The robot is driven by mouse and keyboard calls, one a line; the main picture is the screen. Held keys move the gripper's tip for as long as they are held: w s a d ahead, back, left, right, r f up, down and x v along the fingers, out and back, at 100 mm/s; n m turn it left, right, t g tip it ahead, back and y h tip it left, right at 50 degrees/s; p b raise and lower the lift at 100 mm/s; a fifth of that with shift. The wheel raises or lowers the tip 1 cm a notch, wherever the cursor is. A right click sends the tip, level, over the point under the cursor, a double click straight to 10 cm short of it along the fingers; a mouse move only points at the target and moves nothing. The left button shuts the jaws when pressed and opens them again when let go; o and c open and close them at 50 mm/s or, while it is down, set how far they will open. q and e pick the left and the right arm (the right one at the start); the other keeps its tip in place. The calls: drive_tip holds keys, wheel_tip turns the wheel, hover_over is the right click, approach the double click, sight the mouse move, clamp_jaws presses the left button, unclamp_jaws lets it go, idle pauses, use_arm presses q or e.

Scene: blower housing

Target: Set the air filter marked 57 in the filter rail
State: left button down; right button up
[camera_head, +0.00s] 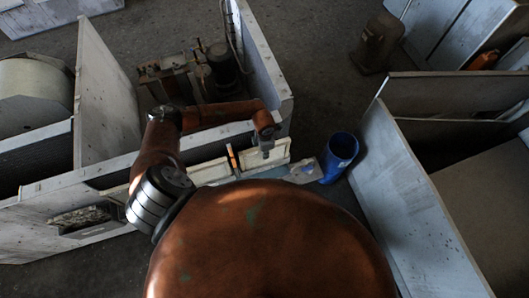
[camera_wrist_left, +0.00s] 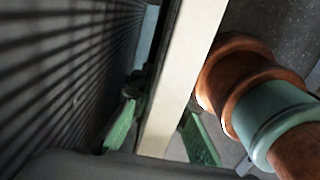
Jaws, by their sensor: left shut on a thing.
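My left gripper (camera_head: 267,150) comes down over a long cream strip, seen as the edge of a filter frame (camera_head: 208,169), at the front of the blower housing (camera_head: 108,105). In the left wrist view, the green finger pads of my left gripper (camera_wrist_left: 160,133) stand on both sides of the cream filter frame (camera_wrist_left: 182,75), and the gripper is shut on it. No number can be read, so I cannot tell whether it is marked 57. I cannot make out the filter rail clearly or tell whether the filter sits in it. My right gripper is not in view.
A blue container (camera_head: 340,153) and a small grey piece (camera_head: 303,171) stand right of the filter. A motor (camera_head: 224,69) sits inside the housing, a pale drum (camera_head: 35,97) at left. Large grey panels (camera_head: 415,220) stand at right. Dark slats (camera_wrist_left: 60,75) run close beside the left gripper.

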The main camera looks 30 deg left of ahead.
use_arm(q)
drive_tip(key=c, duration=2.1)
unclamp_jaws()
drive_tip(key=o, duration=0.3)
drive_tip(key=shift+o, duration=0.2)
wheel_tip(320, 180, up, 12)
